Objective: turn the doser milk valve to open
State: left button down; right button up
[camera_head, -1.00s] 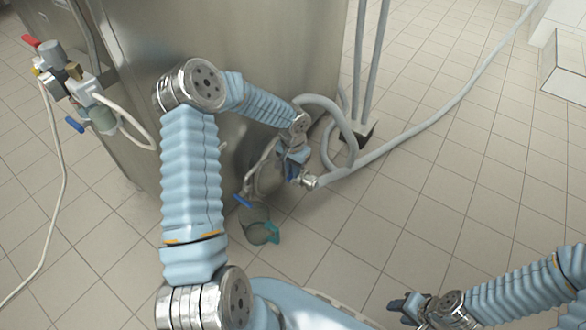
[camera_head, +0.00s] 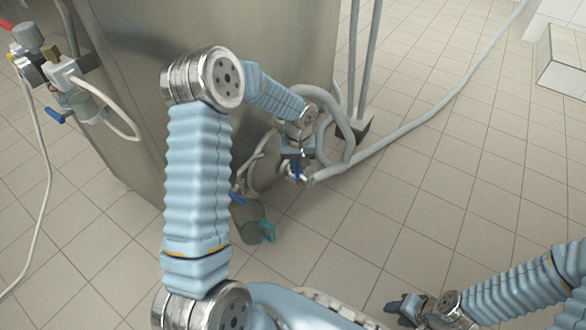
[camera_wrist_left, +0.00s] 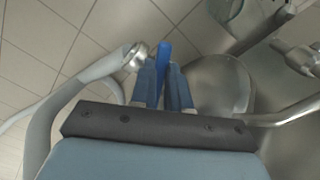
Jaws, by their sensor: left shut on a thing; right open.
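A valve with a blue lever (camera_head: 298,176) sits low at the machine's right corner, where a grey hose joins it. My left gripper (camera_head: 298,158) reaches down to it and is shut on the blue lever. In the left wrist view the lever (camera_wrist_left: 162,58) stands up between the two blue fingers (camera_wrist_left: 162,88), beside a metal hose fitting (camera_wrist_left: 136,57). The fingers partly hide the lever and the valve body. My right gripper (camera_head: 405,306) is open and empty over the floor at lower right.
A second blue lever (camera_head: 237,199) is just left, by a grey-green jug (camera_head: 252,222) with a teal handle. The steel machine (camera_head: 150,90) fills the upper left, with more fittings (camera_head: 66,78).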

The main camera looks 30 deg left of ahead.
pick_arm(q)
jog(key=w+d+n, duration=0.1)
jog(key=n, duration=0.2)
jog(key=w+n, duration=0.1)
jog(key=n, duration=0.2)
jog(key=w+d+n, duration=0.1)
jog(key=n, duration=0.1)
jog(key=shift+d+n, duration=0.3)
jog(key=shift+n, duration=0.1)
jog(key=shift+w+n+p, duration=0.55)
jog(key=shift+w+n, duration=0.05)
jog(key=shift+n, duration=0.6)
jog(key=shift+d, duration=0.1)
jog(key=c, duration=1.1)
grip_release()
jog(key=shift+r, duration=0.1)
notch_tip(320, 180, up, 14)
jog(key=p, duration=0.3)
jog(key=shift+f, duration=0.2)
